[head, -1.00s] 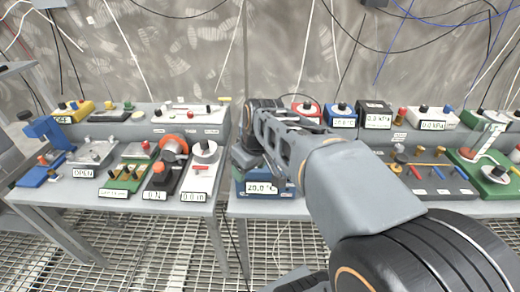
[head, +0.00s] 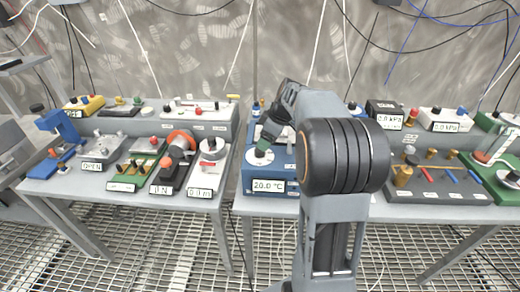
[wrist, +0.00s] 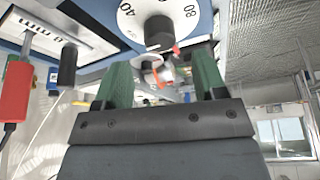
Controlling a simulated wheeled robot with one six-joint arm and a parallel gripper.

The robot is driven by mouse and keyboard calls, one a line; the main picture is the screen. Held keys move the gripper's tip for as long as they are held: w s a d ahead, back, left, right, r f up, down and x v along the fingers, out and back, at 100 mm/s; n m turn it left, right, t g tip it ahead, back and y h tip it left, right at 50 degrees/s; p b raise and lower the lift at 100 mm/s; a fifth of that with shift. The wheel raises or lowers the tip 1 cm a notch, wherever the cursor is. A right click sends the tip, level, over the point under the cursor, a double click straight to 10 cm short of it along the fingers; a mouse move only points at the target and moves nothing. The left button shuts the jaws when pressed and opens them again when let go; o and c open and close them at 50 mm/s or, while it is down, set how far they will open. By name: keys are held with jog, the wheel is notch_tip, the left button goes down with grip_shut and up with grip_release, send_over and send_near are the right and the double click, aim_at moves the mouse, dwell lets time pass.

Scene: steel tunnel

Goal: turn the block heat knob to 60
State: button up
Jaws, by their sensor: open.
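The block heater is a blue box with a display (head: 268,186) that reads 20.0 °C, on the right-hand bench. Its white dial (head: 258,157) shows on top, partly covered by my gripper (head: 264,142). In the wrist view the dial (wrist: 128,22) carries the numbers 40 and 80, and a black knob (wrist: 158,30) stands out from it. My gripper (wrist: 161,80) is open, its two green fingers apart, with the knob beyond the tips and roughly between them. I see no contact with the knob. The knob's pointer setting cannot be read.
A device with a white top and display (head: 201,192) stands on the left bench, across a narrow gap. Pressure boxes reading 0.0 kPa (head: 390,122) stand behind to the right. A brass-fitted panel (head: 430,185) lies right of my arm. Cables hang along the wall.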

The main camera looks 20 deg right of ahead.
aim_at(260, 152)
jog(key=shift+x, duration=2.75)
jog(key=shift+c, duration=0.2)
jog(key=c, duration=0.9)
